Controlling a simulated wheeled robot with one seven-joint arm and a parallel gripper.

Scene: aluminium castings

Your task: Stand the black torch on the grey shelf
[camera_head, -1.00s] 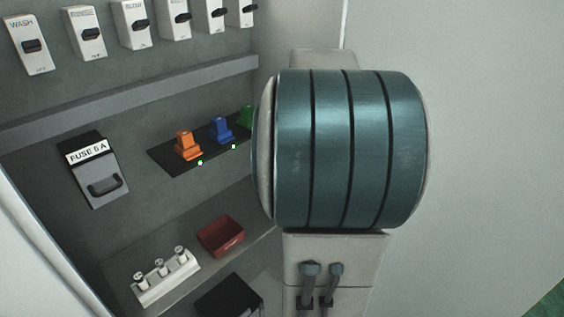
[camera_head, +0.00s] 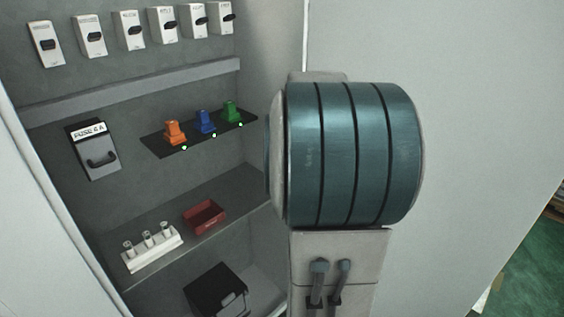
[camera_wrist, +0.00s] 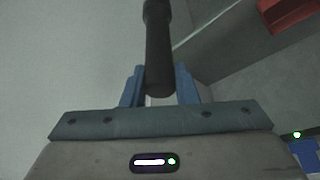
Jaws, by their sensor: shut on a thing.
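The black torch (camera_wrist: 158,45) is in the wrist view, running up from between the blue fingers of my gripper (camera_wrist: 160,88). The fingers are shut on it, and its far end is cut off by the top of the picture. In the head view my arm hides both torch and gripper. The grey shelf (camera_head: 225,192) is in the cabinet left of my arm. A white holder and a red tray stand on it.
The white holder (camera_head: 152,250) has three small upright pieces. The red tray (camera_head: 205,216) sits right of it and also shows in the wrist view (camera_wrist: 290,14). Above is a black strip (camera_head: 160,147) with orange, blue and green plugs. A black box (camera_head: 216,292) is below.

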